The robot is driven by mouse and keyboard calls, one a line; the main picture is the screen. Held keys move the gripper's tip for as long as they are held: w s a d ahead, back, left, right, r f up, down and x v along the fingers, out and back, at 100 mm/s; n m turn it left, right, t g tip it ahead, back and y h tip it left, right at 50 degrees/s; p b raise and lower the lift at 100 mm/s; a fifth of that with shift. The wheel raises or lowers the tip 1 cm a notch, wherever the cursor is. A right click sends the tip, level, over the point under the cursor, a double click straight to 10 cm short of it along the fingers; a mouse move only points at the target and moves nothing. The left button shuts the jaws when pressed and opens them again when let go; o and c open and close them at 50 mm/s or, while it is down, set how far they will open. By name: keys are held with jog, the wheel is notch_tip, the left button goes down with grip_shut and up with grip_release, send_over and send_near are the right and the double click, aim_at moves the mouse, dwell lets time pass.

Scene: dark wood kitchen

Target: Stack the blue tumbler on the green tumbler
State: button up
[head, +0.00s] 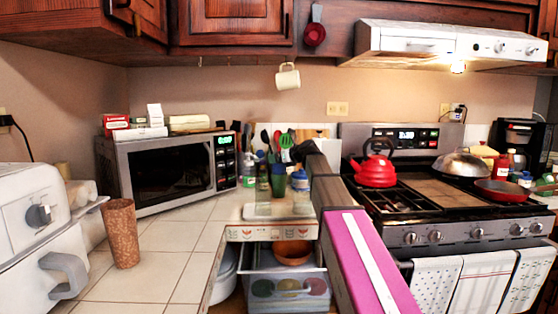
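A green tumbler (278,183) stands upright on the back counter, beyond the tiled front stretch and right of the microwave. A blue-and-white container (300,182) stands just right of it; I cannot tell whether this is the blue tumbler. My arm reaches from the lower right toward the back counter. My gripper (302,151) is at its far end, small and dark, above and right of the green tumbler. Its fingers blend into the utensils behind, so I cannot tell whether it is open or holds anything.
A microwave (172,170) stands left of the tumbler. A brown cup (121,235) stands on the front-left tiles beside a white appliance (35,235). The stove with a red kettle (375,171) is on the right. An open drawer (287,268) lies below the counter. The middle-left tiles are clear.

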jog(key=shift+f, duration=0.75)
jog(key=o, duration=1.1)
jog(key=shift+r, duration=0.6)
jog(key=v, duration=1.2)
